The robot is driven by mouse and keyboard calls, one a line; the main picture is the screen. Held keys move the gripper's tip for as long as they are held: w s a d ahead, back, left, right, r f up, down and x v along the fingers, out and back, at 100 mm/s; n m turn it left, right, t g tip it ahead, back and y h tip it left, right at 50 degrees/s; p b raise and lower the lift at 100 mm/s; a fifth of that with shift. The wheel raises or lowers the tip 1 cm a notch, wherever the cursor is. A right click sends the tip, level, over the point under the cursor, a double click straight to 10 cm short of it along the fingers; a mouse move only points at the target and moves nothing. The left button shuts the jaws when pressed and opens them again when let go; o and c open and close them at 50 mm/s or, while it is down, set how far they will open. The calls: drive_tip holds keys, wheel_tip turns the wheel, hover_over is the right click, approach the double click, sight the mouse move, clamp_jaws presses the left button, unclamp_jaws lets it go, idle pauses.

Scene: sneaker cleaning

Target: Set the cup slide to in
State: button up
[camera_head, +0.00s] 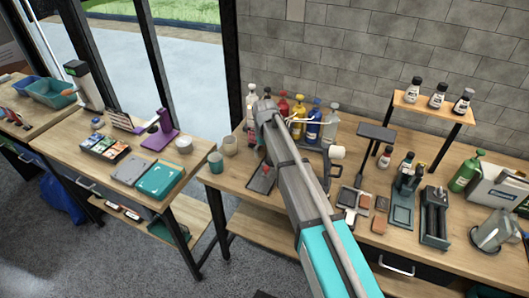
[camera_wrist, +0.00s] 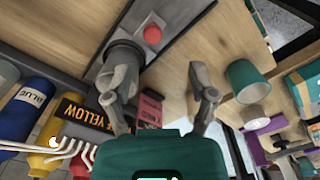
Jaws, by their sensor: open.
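A dark grey base plate with a red button (camera_wrist: 152,33) lies on the wooden bench in the wrist view; in the head view the plate (camera_head: 259,183) shows left of my arm. A grey rounded part (camera_wrist: 124,54) sits on this plate, close to my left-hand finger. I take it for the cup slide, but cannot tell its setting. My gripper (camera_wrist: 160,80) is open, its two fingers apart with nothing seen between them. In the head view my arm hides the gripper's fingers and part of the plate.
A teal cup (camera_wrist: 247,82) stands right of my gripper, with a pale cup (camera_wrist: 256,117) near it. Bottles, including a blue one (camera_wrist: 27,108) and a yellow one (camera_wrist: 47,140), and white curved tubes (camera_wrist: 75,150) are at left. Bare wood lies between the plate and teal cup.

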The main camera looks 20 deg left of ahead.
drive_tip(key=s+r+p, duration=0.3)
drive_tip(key=s+r, duration=0.1)
drive_tip(key=s, duration=0.3)
drive_tip(key=shift+s+a, duration=0.3)
drive_tip(key=shift+s, duration=0.1)
idle(0.3)
drive_tip(key=shift+w, duration=0.1)
hover_over(266, 167)
idle(0.9)
drive_tip(key=shift+f, duration=0.15)
wheel_tip(266, 167, down, 13)
drive_tip(key=b, duration=1.3)
drive_tip(key=shift+f, duration=0.2)
